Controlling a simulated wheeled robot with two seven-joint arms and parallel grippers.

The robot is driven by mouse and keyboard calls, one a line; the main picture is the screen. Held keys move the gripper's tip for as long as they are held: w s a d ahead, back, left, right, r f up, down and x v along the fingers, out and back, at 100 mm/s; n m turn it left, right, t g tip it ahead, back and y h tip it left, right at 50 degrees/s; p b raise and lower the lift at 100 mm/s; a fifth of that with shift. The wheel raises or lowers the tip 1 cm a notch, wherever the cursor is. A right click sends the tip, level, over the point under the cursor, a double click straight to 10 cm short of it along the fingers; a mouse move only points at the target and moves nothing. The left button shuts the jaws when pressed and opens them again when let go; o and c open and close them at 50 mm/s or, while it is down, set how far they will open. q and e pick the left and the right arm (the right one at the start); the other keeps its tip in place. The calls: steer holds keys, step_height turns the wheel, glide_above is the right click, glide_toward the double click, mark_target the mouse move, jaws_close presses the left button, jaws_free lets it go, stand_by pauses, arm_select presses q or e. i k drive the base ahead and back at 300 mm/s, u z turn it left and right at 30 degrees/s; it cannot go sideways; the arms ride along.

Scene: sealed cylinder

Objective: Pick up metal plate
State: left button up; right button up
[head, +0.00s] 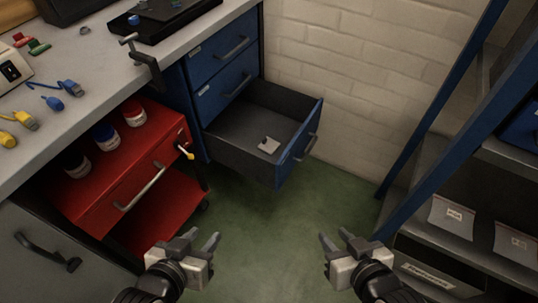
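A small light metal plate (269,145) lies flat on the floor of the open bottom drawer (245,129) of the blue cabinet. My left gripper (205,243) is at the lower middle, below and left of the drawer, with its fingers apart and nothing between them. My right gripper (334,243) is at the lower right of the middle, with its fingers apart and empty. Both grippers are well apart from the plate and the drawer. The plate is in clear view.
A red cart (115,180) with several jars stands left of the drawer. The workbench (75,75) with a clamp (142,60) is above it. A blue-framed shelf (440,115) stands at the right. Green floor (290,215) is clear between.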

mark_target(268, 146)
steer(key=z, duration=0.4)
steer(key=i, duration=0.85)
steer(key=u, duration=1.65)
